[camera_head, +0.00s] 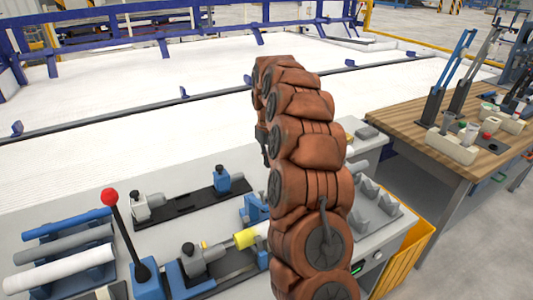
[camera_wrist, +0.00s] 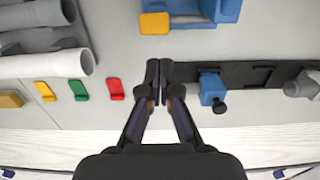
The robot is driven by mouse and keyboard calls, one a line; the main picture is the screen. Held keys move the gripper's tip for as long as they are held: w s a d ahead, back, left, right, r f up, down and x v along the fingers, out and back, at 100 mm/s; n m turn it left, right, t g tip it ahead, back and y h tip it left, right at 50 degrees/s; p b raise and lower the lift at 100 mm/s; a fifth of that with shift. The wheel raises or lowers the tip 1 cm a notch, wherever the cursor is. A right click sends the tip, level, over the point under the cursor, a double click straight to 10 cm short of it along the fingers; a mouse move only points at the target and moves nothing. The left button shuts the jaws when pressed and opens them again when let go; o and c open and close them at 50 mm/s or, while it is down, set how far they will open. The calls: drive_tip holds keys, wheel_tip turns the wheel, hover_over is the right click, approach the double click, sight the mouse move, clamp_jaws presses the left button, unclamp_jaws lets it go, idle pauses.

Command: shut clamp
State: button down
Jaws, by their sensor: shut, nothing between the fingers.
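A lever with a red knob (camera_head: 108,197) rises from a blue base (camera_head: 148,282) at the front left of the bench, tilted to the left. Beside it, a grey clamp block (camera_head: 195,262) stands by a yellow cylinder (camera_head: 246,238). Behind, a black rail (camera_head: 182,203) carries a grey block (camera_head: 141,205) and a blue block (camera_head: 222,179). My gripper (camera_wrist: 158,68) is shut and empty over the bench, at the left end of the rail (camera_wrist: 245,75) and beside its blue block (camera_wrist: 212,89) in the wrist view.
Pipes (camera_head: 65,258) lie at the left. A wooden table (camera_head: 425,145) and a yellow crate (camera_head: 410,262) stand at the right.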

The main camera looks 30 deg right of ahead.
drive_tip(key=shift+s+a+f+p, duration=0.1)
drive_tip(key=shift+s+f+p, duration=0.1)
drive_tip(key=shift+s, duration=0.4)
drive_tip(key=shift+s+f+p, duration=0.1)
drive_tip(key=shift+s+p, duration=0.1)
drive_tip(key=shift+s, duration=0.4)
drive_tip(key=shift+s+a+b, duration=0.1)
drive_tip(key=shift+b, duration=0.45)
